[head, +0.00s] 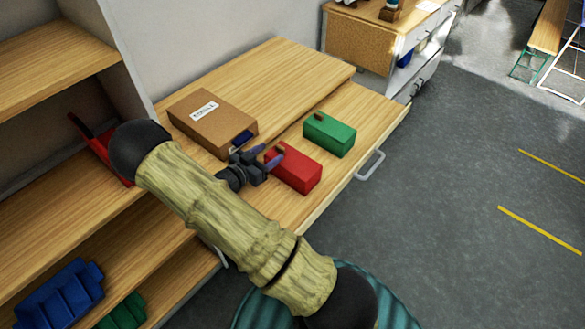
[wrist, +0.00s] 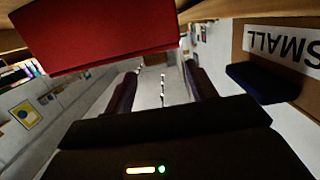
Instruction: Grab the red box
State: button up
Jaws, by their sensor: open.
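The red box (head: 295,168) lies on the wooden drawer-like surface, with a small brown piece at its upper left corner. In the wrist view the red box (wrist: 95,32) fills the upper left, beyond and above my finger line. My gripper (head: 268,155) is at the box's left end in the head view, its fingers apart. In the wrist view my gripper (wrist: 163,88) shows two dark fingers spread with nothing between them. Whether a finger touches the box I cannot tell.
A green box (head: 329,135) stands right behind the red one. A labelled cardboard box (head: 207,128) with a blue piece (head: 243,138) is close to my gripper's left. Grey floor (head: 470,180) is open at right.

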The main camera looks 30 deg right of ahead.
aim_at(279, 149)
jog(key=shift+x, duration=1.1)
jog(key=x, duration=0.1)
jog(key=p+x, duration=0.1)
jog(key=x, duration=0.1)
jog(key=p+x, duration=0.1)
jog(key=x, duration=0.1)
jog(key=shift+s+d+f, duration=0.15)
jog(key=shift+s, duration=0.1)
grip_shut()
